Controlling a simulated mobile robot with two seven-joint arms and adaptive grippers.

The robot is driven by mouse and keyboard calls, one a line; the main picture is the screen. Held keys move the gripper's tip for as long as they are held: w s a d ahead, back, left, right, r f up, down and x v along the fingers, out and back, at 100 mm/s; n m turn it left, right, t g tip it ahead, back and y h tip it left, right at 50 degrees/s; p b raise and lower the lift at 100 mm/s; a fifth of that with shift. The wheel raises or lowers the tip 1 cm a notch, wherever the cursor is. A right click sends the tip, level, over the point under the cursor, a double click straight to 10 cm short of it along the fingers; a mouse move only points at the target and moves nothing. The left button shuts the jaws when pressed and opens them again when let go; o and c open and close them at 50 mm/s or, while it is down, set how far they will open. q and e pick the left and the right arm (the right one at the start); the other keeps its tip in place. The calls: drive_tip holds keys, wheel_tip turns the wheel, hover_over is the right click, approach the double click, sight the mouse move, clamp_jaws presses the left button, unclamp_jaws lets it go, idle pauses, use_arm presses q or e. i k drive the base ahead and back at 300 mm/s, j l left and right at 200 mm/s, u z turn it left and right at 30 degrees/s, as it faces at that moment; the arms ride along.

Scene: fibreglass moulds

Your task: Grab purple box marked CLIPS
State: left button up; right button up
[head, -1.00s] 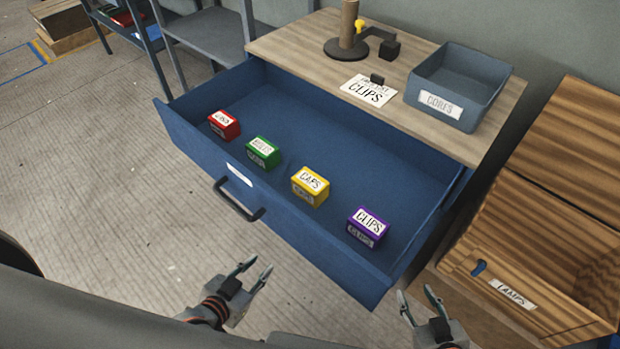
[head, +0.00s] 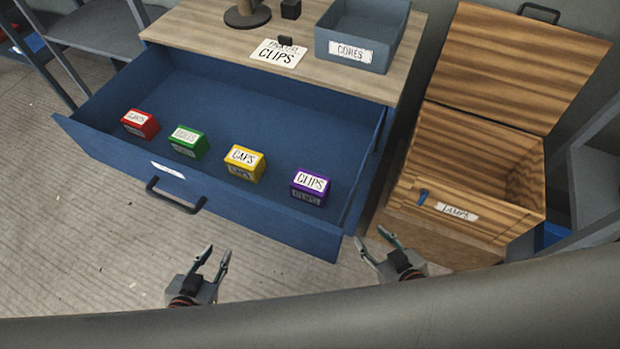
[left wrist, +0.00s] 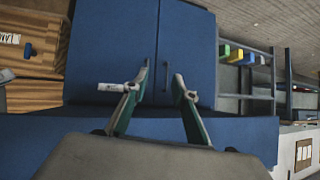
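The purple box marked CLIPS (head: 310,188) sits in the open blue drawer (head: 240,100), near its front right corner. It is the rightmost in a row with the yellow CAPS box (head: 245,163), a green box (head: 188,142) and a red box (head: 140,124). My left gripper (head: 215,258) is open and empty, outside the drawer, in front of it and to the left of the purple box. Its open fingers (left wrist: 158,90) also show in the left wrist view. My right gripper (head: 370,246) is open and empty, outside the drawer, near its front right corner.
A wooden LAMPS crate (head: 470,165) with its lid raised stands right of the drawer. On the wooden top (head: 300,68) are a blue CORES bin (head: 360,45) and a CLIPS card (head: 278,53). The drawer's front wall, with a handle (head: 175,197), stands between my grippers and the boxes.

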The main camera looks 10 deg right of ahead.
sight(308, 187)
drive_tip(key=k+j+z, duration=0.3)
drive_tip(key=z, duration=0.15)
drive_tip(key=k+j+z, duration=0.15)
drive_tip(key=k+z, duration=0.15)
drive_tip(key=z, duration=0.2)
